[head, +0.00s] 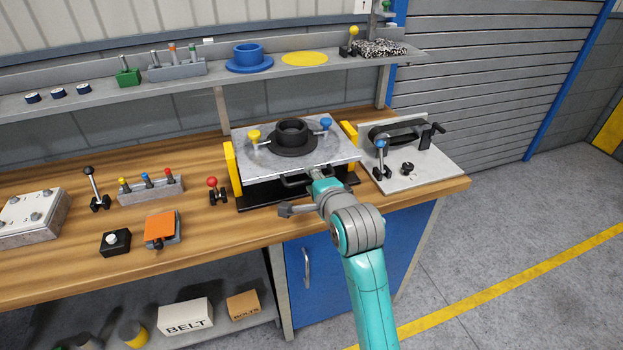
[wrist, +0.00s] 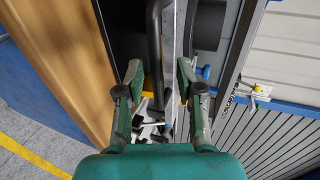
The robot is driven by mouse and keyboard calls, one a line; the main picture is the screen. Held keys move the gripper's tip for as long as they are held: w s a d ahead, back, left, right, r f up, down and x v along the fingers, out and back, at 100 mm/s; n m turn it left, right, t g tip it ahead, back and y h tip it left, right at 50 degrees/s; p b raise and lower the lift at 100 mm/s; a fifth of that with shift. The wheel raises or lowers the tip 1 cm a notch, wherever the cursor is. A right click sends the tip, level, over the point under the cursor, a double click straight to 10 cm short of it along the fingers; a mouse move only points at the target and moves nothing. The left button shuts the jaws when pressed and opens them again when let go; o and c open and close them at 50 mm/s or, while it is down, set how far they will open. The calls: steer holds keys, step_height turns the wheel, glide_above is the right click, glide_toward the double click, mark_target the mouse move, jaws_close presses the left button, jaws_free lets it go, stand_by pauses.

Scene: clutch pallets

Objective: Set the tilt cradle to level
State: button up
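The tilt cradle has a silver plate (head: 345,154) over a black base (head: 262,199), with yellow side pieces (head: 233,165). I cannot tell its exact tilt. A black ringed part (head: 292,135) sits on the plate, between a yellow-knobbed and a blue-knobbed clamp. A black bar handle (head: 293,183) runs along the plate's front; it also shows in the wrist view (wrist: 154,35). My gripper (head: 314,174) is at this handle. In the wrist view its fingers (wrist: 159,70) are apart, with the handle and plate edge between them in the picture. Contact is not clear.
A red-knobbed lever (head: 212,188) stands left of the cradle. An orange-topped box (head: 160,226) and a black button box (head: 115,242) lie at left. A shelf (head: 210,80) runs behind.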

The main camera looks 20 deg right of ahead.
steer(key=v, duration=1)
steer(key=shift+s, duration=0.25)
steer(key=shift+r, duration=0.1)
steer(key=s+f+n, duration=0.9)
steer(key=s+f, duration=0.7)
steer(key=f, duration=0.1)
steer(key=s+f+n, duration=0.1)
steer(key=s+n, duration=0.8)
steer(key=s, duration=1.5)
steer(key=shift+s+a+f+t, duration=0.15)
steer(key=shift+s+a+t, duration=0.1)
steer(key=shift+t, duration=0.15)
